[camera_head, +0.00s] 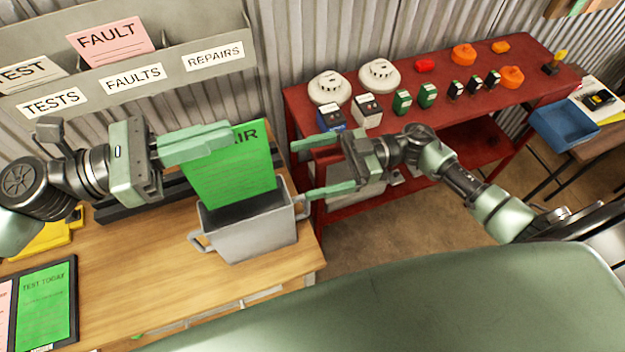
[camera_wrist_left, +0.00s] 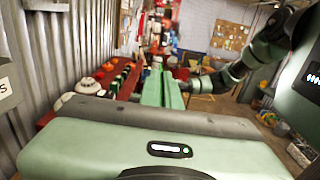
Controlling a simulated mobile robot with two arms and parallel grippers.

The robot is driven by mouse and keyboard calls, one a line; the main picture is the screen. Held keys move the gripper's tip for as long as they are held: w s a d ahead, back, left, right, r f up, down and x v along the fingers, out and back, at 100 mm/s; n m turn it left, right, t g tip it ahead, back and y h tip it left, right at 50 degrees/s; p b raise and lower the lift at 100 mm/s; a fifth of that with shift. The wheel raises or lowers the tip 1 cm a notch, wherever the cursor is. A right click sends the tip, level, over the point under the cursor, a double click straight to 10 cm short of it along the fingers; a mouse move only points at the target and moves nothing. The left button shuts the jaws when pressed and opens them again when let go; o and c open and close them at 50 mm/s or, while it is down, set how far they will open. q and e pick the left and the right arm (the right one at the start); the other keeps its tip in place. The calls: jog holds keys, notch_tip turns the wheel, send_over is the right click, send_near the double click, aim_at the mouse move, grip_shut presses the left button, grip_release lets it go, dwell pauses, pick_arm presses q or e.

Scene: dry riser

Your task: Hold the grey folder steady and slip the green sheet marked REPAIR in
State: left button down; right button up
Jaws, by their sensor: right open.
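The grey folder (camera_head: 255,236) is an open-topped grey holder with a handle at each side, standing on the wooden bench. The green sheet (camera_head: 235,178) hangs upright over its mouth, with the end of the word REPAIR showing at its top. I cannot tell whether its lower edge is inside the mouth. My left gripper (camera_head: 230,137) is shut on the sheet's upper left part and covers some lettering. Its fingers (camera_wrist_left: 162,88) lie close together in the left wrist view. My right gripper (camera_head: 300,169) is open and empty, right of the sheet, its lower fingertip close to the folder's right handle.
A wall rack (camera_head: 130,72) labelled TESTS, FAULTS and REPAIRS holds a TEST sheet and a pink FAULT sheet (camera_head: 110,40). A red table (camera_head: 450,100) with detectors and small boxes stands behind my right gripper. A framed TEST TODAY sheet (camera_head: 45,305) lies at the bench's front left.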

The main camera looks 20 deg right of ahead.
jog(key=s+a, duration=0.1)
jog(key=s+f+g, duration=0.1)
jog(key=shift+s+a+f+g, duration=0.15)
jog(key=shift+s+a+g, duration=0.15)
jog(key=shift+s+a, duration=0.1)
send_over(253, 203)
jog(key=s, duration=0.3)
jog(key=shift+s, duration=0.15)
jog(key=shift+d, duration=0.1)
jog(key=c, duration=1.7)
